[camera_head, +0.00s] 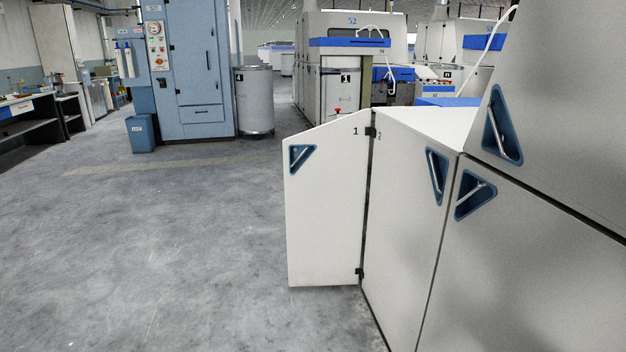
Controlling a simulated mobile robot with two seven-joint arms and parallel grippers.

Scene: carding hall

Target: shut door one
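Door one (326,215) is a white panel with a blue "1" near its top right corner. It stands open, swung out to the left over the floor. Black hinges join its right edge to the white machine, beside the panel marked 2 (402,220). A blue triangular recess with a handle (300,156) sits near the door's top left corner. A dark gap shows along the hinge side. Neither of my grippers is in view.
Grey floor (160,240) is clear to the left and in front of the door. More white machine panels (530,260) fill the right. A blue cabinet (190,70), a blue bin (140,134) and a grey can (254,100) stand behind. A workbench (30,108) is far left.

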